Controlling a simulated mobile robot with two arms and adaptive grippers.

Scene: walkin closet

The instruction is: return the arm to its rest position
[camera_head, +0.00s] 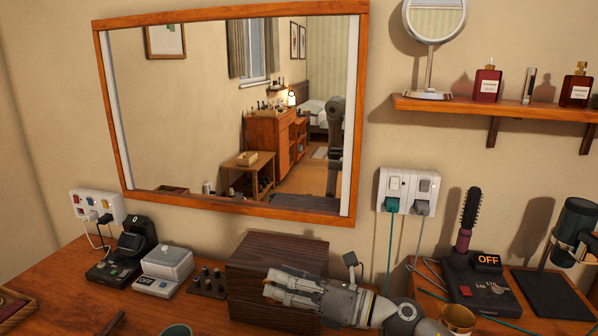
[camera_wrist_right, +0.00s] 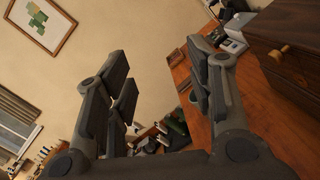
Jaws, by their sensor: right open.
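My right gripper (camera_head: 290,288) reaches in from the lower right of the head view and points left, in front of the dark wooden box (camera_head: 277,252) on the dresser top. In the right wrist view my right gripper (camera_wrist_right: 165,100) has its fingers wide apart, with nothing between them. The wooden box (camera_wrist_right: 285,60) also shows there at the right, with a round knob. Part of the box's front is hidden behind the gripper in the head view. My left gripper is in neither view.
The dresser top (camera_head: 60,295) holds several small devices at the left and a teal cup (camera_head: 176,330) at the front. A hairbrush (camera_head: 467,220) stands at the right by a device marked OFF. Cords hang from a wall socket (camera_head: 408,190). A mirror (camera_head: 230,110) and shelf (camera_head: 490,107) are above.

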